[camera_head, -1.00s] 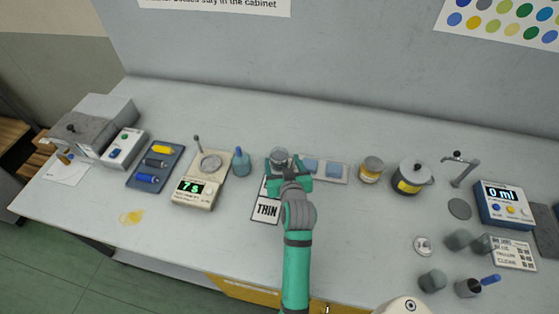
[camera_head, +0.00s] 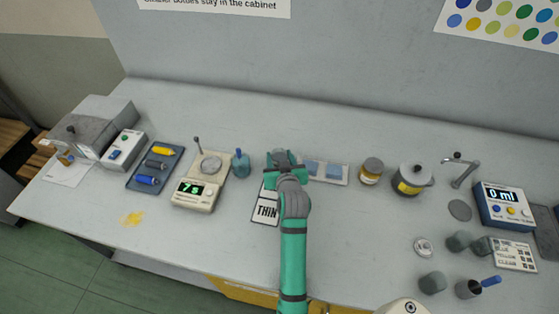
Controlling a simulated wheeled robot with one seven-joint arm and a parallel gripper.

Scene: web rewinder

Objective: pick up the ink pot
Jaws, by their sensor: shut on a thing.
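A small grey-topped pot (camera_head: 280,156), which I take to be the ink pot, sits at the end of my arm beyond the "THIN" card. My gripper (camera_head: 284,158) is shut on it. The jaws and wrist hide most of the pot, so I cannot tell whether its base touches the table. The card (camera_head: 264,211) lies on the table just this side of the gripper, partly behind my arm.
A tray with blue pads (camera_head: 345,173) is close to the right of the gripper. Table behind is clear.

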